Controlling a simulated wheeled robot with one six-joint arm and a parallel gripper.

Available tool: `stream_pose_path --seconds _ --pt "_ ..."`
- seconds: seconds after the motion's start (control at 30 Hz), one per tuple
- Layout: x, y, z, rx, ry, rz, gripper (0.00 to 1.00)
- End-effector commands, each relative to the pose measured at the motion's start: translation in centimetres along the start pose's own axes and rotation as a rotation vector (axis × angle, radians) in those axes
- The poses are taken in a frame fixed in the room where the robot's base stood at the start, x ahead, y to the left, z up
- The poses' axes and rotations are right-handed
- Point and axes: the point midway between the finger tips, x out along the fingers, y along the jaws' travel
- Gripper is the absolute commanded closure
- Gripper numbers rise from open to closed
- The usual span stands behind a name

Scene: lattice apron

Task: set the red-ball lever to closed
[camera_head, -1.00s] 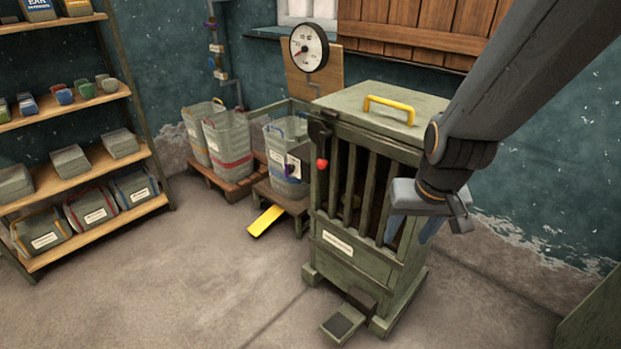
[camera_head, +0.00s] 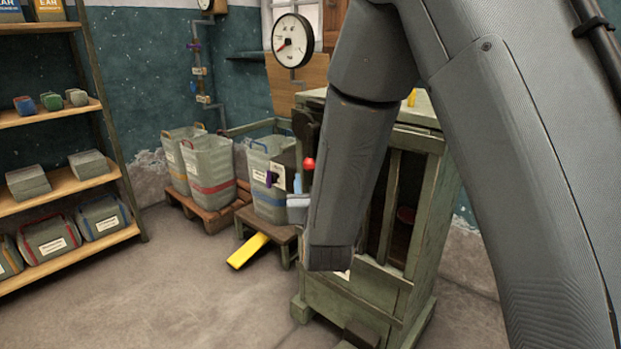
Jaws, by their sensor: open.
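The red ball (camera_head: 309,164) is the knob at the lower end of the dark lever. The lever (camera_head: 304,125) hangs down from its pivot at the upper left front corner of the green slatted cabinet (camera_head: 420,225). My gripper (camera_head: 298,184) is open, just below and slightly left of the ball in the picture. One light-blue finger and part of its grey body show; my forearm hides the rest. I cannot tell whether the finger touches the ball. My arm also covers much of the cabinet's front.
A grey bin (camera_head: 268,160) stands on a low wooden stand left of the cabinet, with a yellow pedal (camera_head: 248,250) in front. More bins (camera_head: 208,170) sit on a pallet. A shelf (camera_head: 75,185) fills the left. A dial gauge (camera_head: 292,42) is behind. The floor at front left is clear.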

Motion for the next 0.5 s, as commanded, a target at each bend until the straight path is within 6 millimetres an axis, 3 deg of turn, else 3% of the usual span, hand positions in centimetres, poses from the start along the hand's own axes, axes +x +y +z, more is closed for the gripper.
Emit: stream_pose_path --seconds 0.5 --pt "6.8 0.1 0.0 0.001 0.001 0.001 0.52"
